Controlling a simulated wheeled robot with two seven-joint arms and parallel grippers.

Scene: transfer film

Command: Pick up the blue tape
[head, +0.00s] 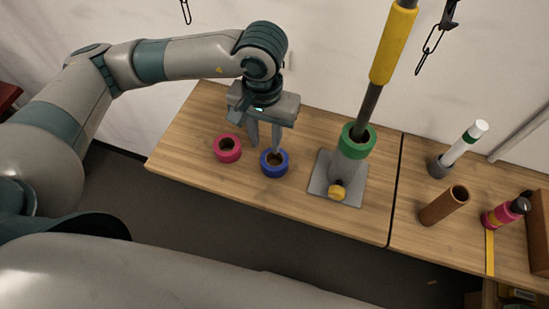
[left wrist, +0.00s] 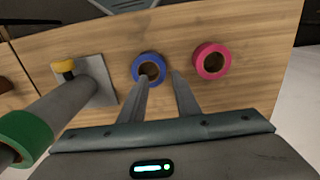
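The blue tape (head: 276,172) lies flat on the wooden table, to the right of the pink tape (head: 229,157). My left gripper (head: 265,148) points down at the blue tape with its two fingers apart. In the left wrist view, one fingertip is over the hole of the blue tape (left wrist: 149,55) and the other is just outside its ring, on the side of the pink tape (left wrist: 212,76). The gripper (left wrist: 160,77) looks empty. I cannot tell whether the fingertips touch the ring. My right gripper is not in view.
A grey stand (head: 351,170) with a green ring (head: 358,147) and a tall pole with a yellow sleeve (head: 393,45) stands right of the blue tape. A brown tube (head: 443,207), a white tube and a pink bottle (head: 497,217) are farther right. The table's front left is clear.

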